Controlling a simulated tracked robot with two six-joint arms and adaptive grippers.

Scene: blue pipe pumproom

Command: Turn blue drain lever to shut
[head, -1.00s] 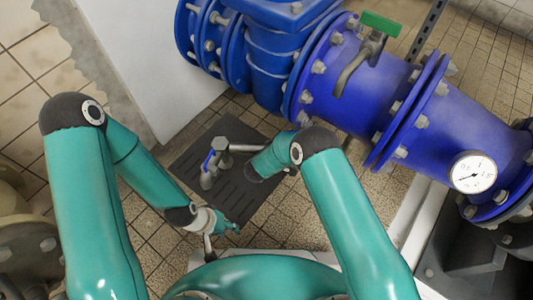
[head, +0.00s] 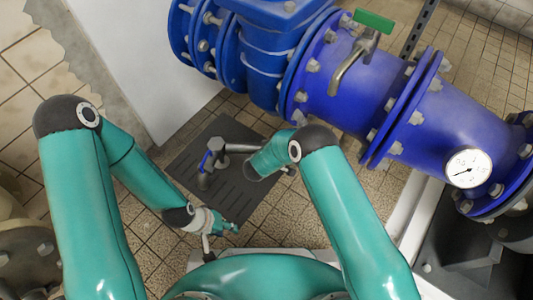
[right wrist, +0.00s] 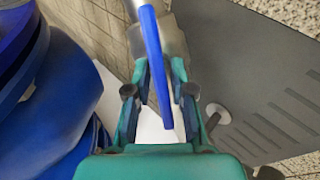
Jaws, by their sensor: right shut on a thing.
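The blue drain lever (head: 207,160) sits on a small grey drain pipe (head: 238,147) above the dark floor plate in the head view. In the right wrist view the blue lever (right wrist: 152,50) runs long and narrow between the fingers of my right gripper (right wrist: 160,98), which is shut on it. In the head view I cannot make out the right gripper clearly beside my right arm. My left gripper (head: 218,228) hangs low, apart from the lever, and is too small to tell open or shut.
A large blue flanged pipe (head: 345,75) crosses the upper right. It carries a green-handled valve (head: 374,22) and a round gauge (head: 468,168). A dark slotted plate (head: 235,190) lies on the tiled floor. A pale wall panel (head: 150,60) stands at the left.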

